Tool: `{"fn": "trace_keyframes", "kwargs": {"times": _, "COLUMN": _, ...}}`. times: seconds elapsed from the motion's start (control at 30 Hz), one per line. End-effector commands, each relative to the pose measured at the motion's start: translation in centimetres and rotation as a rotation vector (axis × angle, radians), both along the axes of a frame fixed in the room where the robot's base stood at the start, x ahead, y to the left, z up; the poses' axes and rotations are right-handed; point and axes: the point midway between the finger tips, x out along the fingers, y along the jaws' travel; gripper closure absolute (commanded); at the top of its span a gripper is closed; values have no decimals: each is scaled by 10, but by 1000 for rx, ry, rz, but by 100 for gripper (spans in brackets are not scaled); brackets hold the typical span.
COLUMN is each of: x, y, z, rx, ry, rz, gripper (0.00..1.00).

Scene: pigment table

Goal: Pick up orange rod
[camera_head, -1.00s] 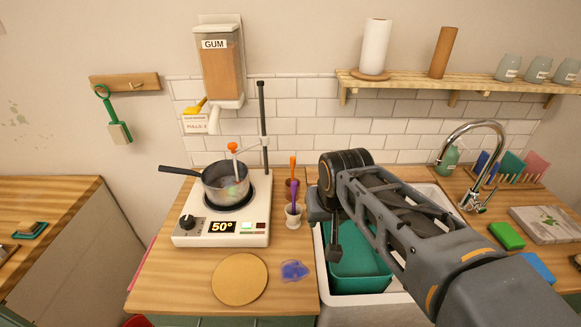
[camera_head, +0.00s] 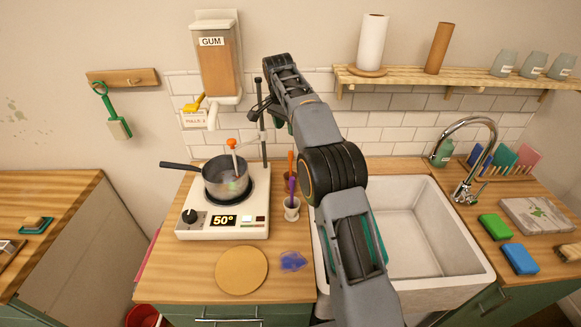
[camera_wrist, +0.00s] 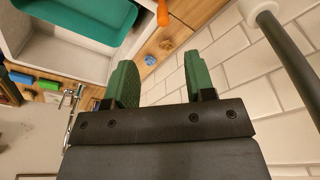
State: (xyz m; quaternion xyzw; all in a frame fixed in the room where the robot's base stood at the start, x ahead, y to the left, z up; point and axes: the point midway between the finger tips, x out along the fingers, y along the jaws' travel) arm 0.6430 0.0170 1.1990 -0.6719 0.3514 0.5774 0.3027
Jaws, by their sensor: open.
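The orange rod (camera_head: 291,163) stands upright behind a purple rod (camera_head: 292,186), beside the hot plate and just left of my arm. Its lower part is mostly hidden by the purple rod and its white cup (camera_head: 292,209). My gripper (camera_head: 273,114) is raised near the stand's dark pole, above and behind the rods, partly hidden by my arm. In the wrist view the green fingers of my gripper (camera_wrist: 160,80) are apart with nothing between them. An orange tip, likely the orange rod (camera_wrist: 163,13), shows at the top edge, beyond the fingers.
The stand's pole (camera_head: 264,150) rises close to my gripper; it appears in the wrist view (camera_wrist: 285,62). A pot (camera_head: 226,180) with an orange-topped stick sits on the hot plate (camera_head: 224,228). A round wooden board (camera_head: 242,270) lies in front. The sink (camera_head: 425,230) is right.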

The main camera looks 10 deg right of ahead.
Motion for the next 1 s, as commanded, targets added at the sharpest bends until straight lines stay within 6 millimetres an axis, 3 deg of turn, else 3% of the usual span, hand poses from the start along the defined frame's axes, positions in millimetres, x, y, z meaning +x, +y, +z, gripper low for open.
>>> {"fn": "trace_keyframes", "kwargs": {"times": 0.4, "x": 9, "y": -8, "z": -66, "rx": -1, "ry": 5, "rz": -19, "gripper": 50}}
{"fn": "trace_keyframes", "kwargs": {"times": 0.77, "x": 11, "y": -11, "z": -90, "rx": -1, "ry": 3, "rz": -18, "gripper": 50}}
{"fn": "trace_keyframes", "kwargs": {"times": 1.0, "x": 16, "y": -15, "z": -121, "rx": -1, "ry": 5, "rz": -18, "gripper": 50}}
